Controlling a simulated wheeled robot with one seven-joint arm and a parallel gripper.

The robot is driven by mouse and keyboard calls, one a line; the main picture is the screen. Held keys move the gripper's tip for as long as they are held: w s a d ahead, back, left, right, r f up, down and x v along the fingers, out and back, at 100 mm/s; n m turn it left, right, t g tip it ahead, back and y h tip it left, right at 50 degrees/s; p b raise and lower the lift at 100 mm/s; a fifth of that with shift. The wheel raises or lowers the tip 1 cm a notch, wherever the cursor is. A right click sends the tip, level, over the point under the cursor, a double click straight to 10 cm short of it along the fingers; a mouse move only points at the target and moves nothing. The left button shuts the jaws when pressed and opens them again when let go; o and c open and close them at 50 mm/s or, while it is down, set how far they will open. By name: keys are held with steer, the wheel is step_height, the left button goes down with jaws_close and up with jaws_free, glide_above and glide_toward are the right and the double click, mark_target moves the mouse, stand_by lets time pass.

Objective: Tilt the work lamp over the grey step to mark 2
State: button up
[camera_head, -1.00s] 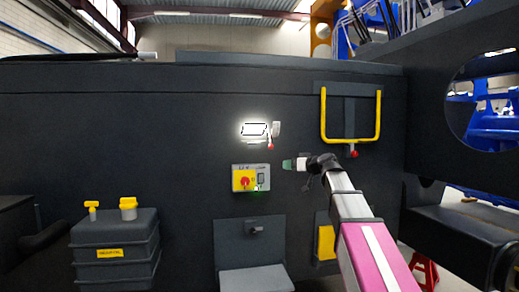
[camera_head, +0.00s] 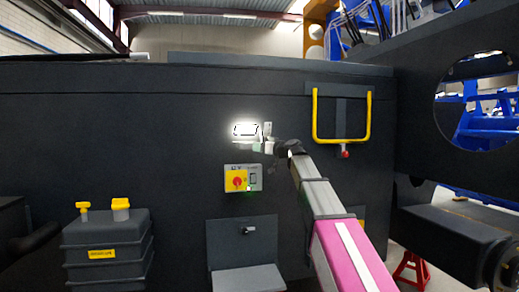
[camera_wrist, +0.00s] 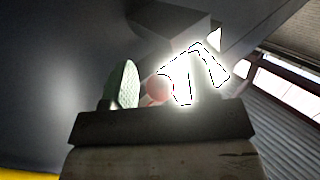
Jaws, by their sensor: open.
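The work lamp (camera_head: 246,130) is lit on the dark chassis wall, above the grey step (camera_head: 248,279). My gripper (camera_head: 262,147) is at the lamp's lower right side. In the wrist view the lamp's red ball knob (camera_wrist: 157,88) shows between the jaws of my open gripper (camera_wrist: 168,82), close to the pale green left finger. The right finger is lost in the lamp's glare (camera_wrist: 190,78). In the head view my gripper hides the knob. I cannot tell whether a finger touches it. No mark numbers are readable.
A switch panel (camera_head: 243,178) with a red and yellow rotary switch is just below my gripper. A yellow U-shaped handle (camera_head: 342,138) is to the right. A dark tank (camera_head: 105,245) with yellow caps stands at lower left. The wall left of the lamp is clear.

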steer(key=shift+w+a, duration=0.35)
steer(key=shift+a, duration=0.1)
jaws_close()
